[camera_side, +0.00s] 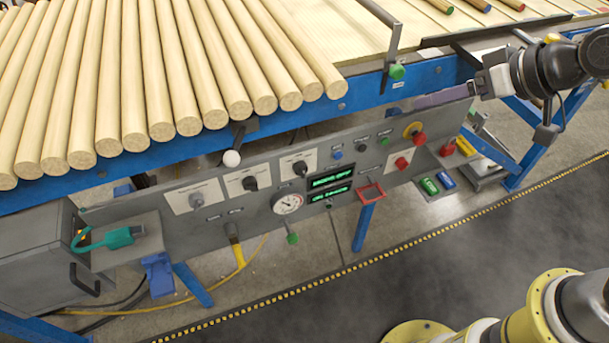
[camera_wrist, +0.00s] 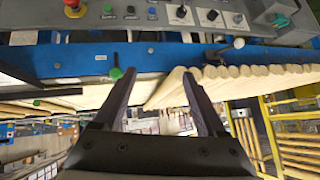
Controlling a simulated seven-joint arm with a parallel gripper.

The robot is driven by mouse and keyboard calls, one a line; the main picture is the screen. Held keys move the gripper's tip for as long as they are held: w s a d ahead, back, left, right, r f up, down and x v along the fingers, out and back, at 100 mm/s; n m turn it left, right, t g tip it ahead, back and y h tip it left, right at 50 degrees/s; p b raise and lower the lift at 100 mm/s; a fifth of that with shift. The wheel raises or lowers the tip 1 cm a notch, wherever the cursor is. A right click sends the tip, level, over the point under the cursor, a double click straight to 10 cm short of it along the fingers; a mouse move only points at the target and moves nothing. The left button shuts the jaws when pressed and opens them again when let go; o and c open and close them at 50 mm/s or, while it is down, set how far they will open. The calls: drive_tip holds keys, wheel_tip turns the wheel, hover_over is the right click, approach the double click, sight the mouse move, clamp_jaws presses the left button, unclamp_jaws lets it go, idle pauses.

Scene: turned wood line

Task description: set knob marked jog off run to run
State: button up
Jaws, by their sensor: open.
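The knobs also show along the top of the wrist view, the nearest being the right knob (camera_wrist: 181,12). My gripper (camera_side: 420,102) is well to the right of the knobs, near the panel's upper right end. In the wrist view its two dark fingers (camera_wrist: 160,73) are apart and empty.
A white ball-ended lever (camera_side: 231,158) sticks out above the knobs. A gauge (camera_side: 287,203), a green-lit display (camera_side: 331,187) and a red emergency button (camera_side: 418,138) are on the panel. Wooden rods (camera_side: 165,80) overhang it behind a blue rail (camera_side: 350,92).

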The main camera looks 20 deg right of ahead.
drive_tip(key=w+a+f+t, duration=0.1)
drive_tip(key=w+a+f, duration=0.3)
drive_tip(key=w+a, duration=0.3)
drive_tip(key=t, duration=0.2)
hover_over(304, 175)
drive_tip(key=s+d, duration=0.3)
drive_tip(key=s, duration=0.2)
wheel_tip(304, 175, down, 9)
drive_tip(key=s+a+f+t+h, duration=0.2)
drive_tip(key=a+f+t, duration=0.15)
drive_tip(key=f, duration=0.75)
drive_tip(key=s+f+n+t+h, duration=0.1)
drive_tip(key=s+f+n+t, duration=0.15)
drive_tip(key=s+f, duration=0.5)
drive_tip(key=shift+m+t, duration=0.3)
drive_tip(key=shift+m, duration=0.15)
drive_tip(key=w, duration=1.4)
drive_tip(key=shift+d, duration=0.25)
clamp_jaws()
